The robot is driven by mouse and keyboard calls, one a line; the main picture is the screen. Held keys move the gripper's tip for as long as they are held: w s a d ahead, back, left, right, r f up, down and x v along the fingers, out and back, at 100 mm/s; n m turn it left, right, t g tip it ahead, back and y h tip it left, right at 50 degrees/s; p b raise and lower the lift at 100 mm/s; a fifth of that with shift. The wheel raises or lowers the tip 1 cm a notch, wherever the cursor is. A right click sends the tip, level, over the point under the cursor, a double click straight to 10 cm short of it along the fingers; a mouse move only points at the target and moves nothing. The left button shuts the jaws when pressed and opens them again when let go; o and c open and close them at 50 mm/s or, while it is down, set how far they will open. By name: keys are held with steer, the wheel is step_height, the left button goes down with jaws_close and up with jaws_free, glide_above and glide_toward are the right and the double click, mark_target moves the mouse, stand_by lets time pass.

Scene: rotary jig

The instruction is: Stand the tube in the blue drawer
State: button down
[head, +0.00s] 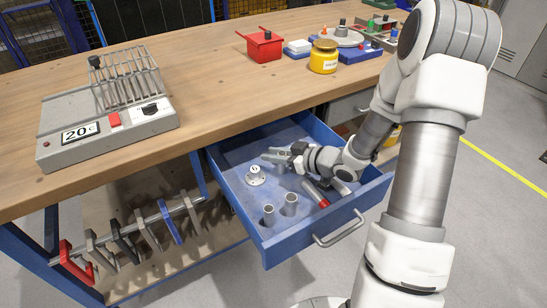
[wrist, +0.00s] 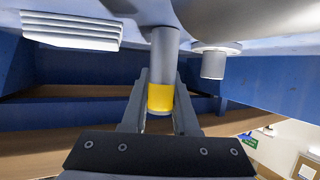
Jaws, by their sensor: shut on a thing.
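The blue drawer (head: 238,203) is pulled out under the bench top, and its pale blue floor shows. My gripper (head: 268,156) is low inside it, toward the back, with its fingers pointing left. In the wrist view, which seems upside down, my gripper (wrist: 160,100) is shut on a grey tube with a yellow band (wrist: 161,97). The tube looks upright, its far end at the pale drawer floor; I cannot tell whether it touches. In the head view the fingers largely hide this tube.
In the drawer are a round flanged piece (head: 255,176), two grey upright cylinders (head: 268,214) (head: 290,204) and a tilted red-ended tube (head: 316,194). The wrist view shows a white ribbed block (wrist: 70,30). The bench top (head: 215,95) overhangs the drawer's back.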

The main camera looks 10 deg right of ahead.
steer(key=shift+f, duration=0.1)
steer(key=c, duration=0.7)
jaws_free()
steer(key=shift+r, duration=0.3)
steer(key=p+v, duration=0.2)
steer(key=v, duration=0.4)
steer(key=shift+s+d+p, duration=0.2)
steer(key=shift+s+p, duration=0.05)
steer(key=shift+p, duration=0.15)
steer(key=shift+s+d+r, duration=0.15)
steer(key=shift+s+d, duration=0.15)
steer(key=shift+s, duration=0.05)
